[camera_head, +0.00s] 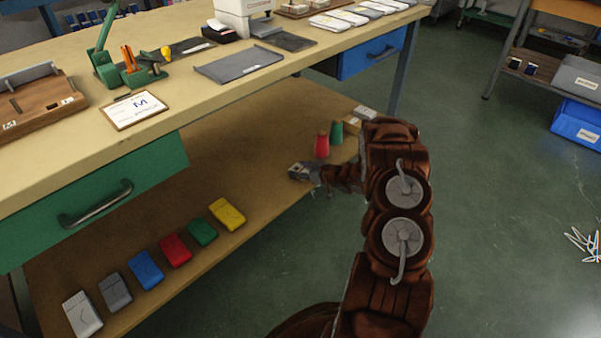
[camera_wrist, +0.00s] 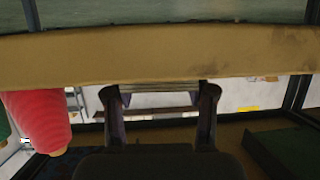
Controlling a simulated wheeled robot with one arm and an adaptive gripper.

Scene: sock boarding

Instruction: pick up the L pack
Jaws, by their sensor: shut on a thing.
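My gripper (camera_head: 303,172) is low over the front right part of the lower shelf, under the tabletop. In the wrist view its two dark fingers (camera_wrist: 160,92) stand apart with a thin, flat grey-tan thing (camera_wrist: 160,87) between their tips, and they are shut on it. No letter shows on the held thing, so I cannot tell whether it is the L pack. In the head view it is too small to make out.
Yellow (camera_head: 227,214), green (camera_head: 202,232), red (camera_head: 175,250), blue (camera_head: 146,269), grey (camera_head: 115,291) and white (camera_head: 81,313) packs line the lower shelf (camera_head: 265,195). A green drawer (camera_head: 110,190) hangs above.

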